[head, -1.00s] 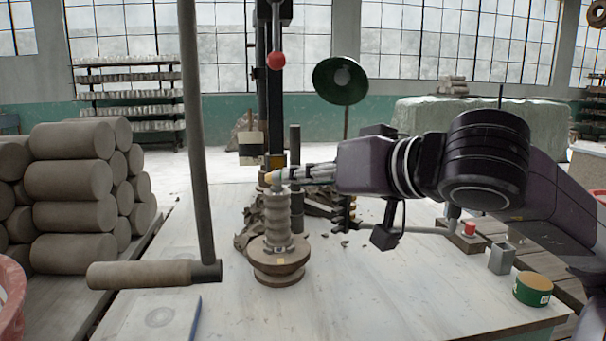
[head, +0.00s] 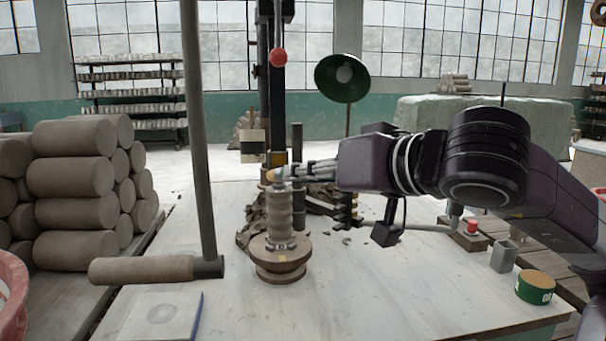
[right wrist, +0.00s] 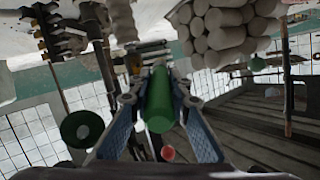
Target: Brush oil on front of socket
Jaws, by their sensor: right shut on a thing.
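A ribbed grey clay piece (head: 279,217) stands upright on a round brown base (head: 281,262) on the table. A brush tip (head: 273,175), pale tan, is at the top of the clay piece; I cannot tell whether it touches. Which part is the socket is not clear. My right gripper (head: 308,171) comes in from the right at that height, shut on the brush. In the right wrist view, its green handle (right wrist: 160,103) lies between the two fingers. My left gripper is not in view.
A green tin (head: 535,287) and a small grey box (head: 504,256) stand on the right of the table (head: 390,300). Dark clay trimmings (head: 255,222) lie behind the piece.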

